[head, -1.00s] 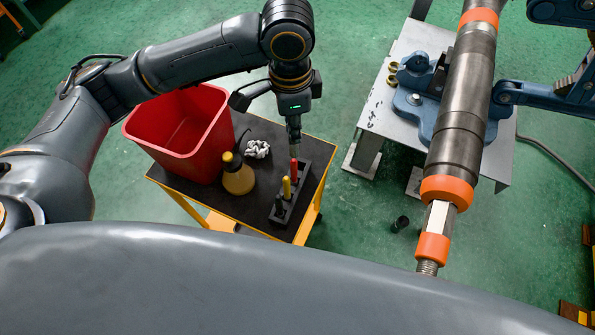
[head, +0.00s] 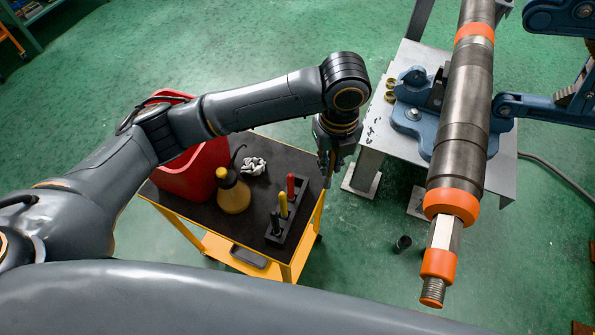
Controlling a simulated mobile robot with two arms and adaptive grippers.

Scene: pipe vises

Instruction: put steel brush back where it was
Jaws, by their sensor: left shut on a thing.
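My left gripper (head: 327,170) is just beyond the right edge of the cart (head: 226,215), right of the tool holder and apart from it. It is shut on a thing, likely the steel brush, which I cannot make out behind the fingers. The black tool holder (head: 297,221) stands near the cart's right edge. In it stand a red-handled tool (head: 291,184), a yellow-handled tool (head: 283,205) and a black-handled tool (head: 276,224). I cannot tell whether one of these is a brush. My right gripper is not in view.
A large pipe (head: 463,140) with orange collars runs above the blue vise (head: 417,118) on a grey stand. A dark cup (head: 403,242) lies on the floor.

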